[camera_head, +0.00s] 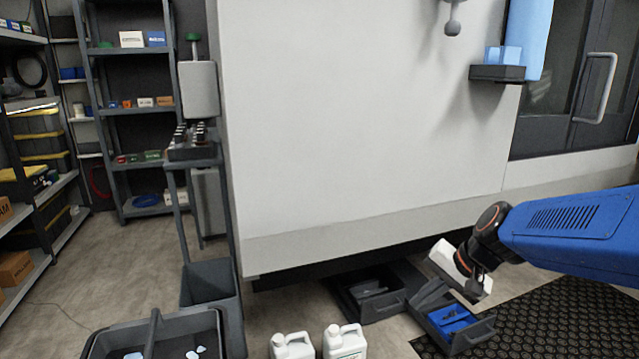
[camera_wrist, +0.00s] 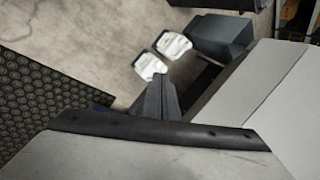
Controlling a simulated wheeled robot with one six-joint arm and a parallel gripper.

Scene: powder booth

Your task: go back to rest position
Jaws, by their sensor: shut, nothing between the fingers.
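My gripper (camera_head: 474,291) hangs at the end of my blue arm at the right of the head view, with its tip pointing down. It is above and close in front of a dark open bin with a blue insert (camera_head: 452,318). In the wrist view my gripper's dark fingers (camera_wrist: 158,83) are together, with nothing between them. Whether the fingers touch the bin cannot be told from these frames.
Two white jugs (camera_head: 345,341) stand on the floor at the bottom centre. Another dark tray (camera_head: 372,292) lies beside the bin. The large white machine panel (camera_head: 360,110) is behind. A black mat (camera_head: 565,312) lies at right. Floor at left (camera_head: 110,265) is mostly clear.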

